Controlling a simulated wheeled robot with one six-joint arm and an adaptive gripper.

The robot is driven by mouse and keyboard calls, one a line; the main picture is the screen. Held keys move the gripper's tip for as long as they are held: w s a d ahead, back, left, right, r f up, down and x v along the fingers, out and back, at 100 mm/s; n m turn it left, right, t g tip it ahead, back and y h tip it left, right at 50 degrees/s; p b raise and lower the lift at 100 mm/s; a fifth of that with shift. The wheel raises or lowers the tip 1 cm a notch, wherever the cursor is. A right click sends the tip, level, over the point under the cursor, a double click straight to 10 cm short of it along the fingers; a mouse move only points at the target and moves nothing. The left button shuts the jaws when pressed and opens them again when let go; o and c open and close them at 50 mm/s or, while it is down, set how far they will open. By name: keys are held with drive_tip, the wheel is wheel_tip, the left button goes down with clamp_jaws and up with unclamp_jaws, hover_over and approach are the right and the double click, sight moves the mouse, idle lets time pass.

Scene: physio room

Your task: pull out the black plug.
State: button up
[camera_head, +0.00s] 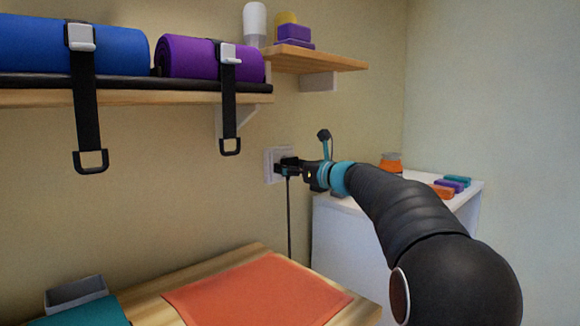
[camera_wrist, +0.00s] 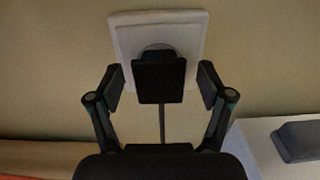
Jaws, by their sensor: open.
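The black plug (camera_wrist: 159,80) sits in a white wall socket (camera_wrist: 125,27) in the wrist view, and its cord hangs straight down. My gripper (camera_wrist: 160,88) is open, with one finger on each side of the plug. A gap shows between each finger pad and the plug. In the head view my gripper (camera_head: 287,168) is right at the wall socket (camera_head: 269,165). The plug is mostly hidden there behind the fingers, and its black cord (camera_head: 289,215) runs down the wall.
A wooden shelf (camera_head: 130,97) with blue (camera_head: 110,50) and purple (camera_head: 190,57) rolls and hanging black straps is at upper left. A wooden table (camera_head: 235,262) with an orange mat (camera_head: 258,293) lies below. A white cabinet (camera_head: 338,245) with small coloured blocks stands right of the socket.

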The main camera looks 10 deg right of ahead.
clamp_jaws()
drive_tip(key=shift+b+v, duration=0.8)
drive_tip(key=shift+v, duration=2.2)
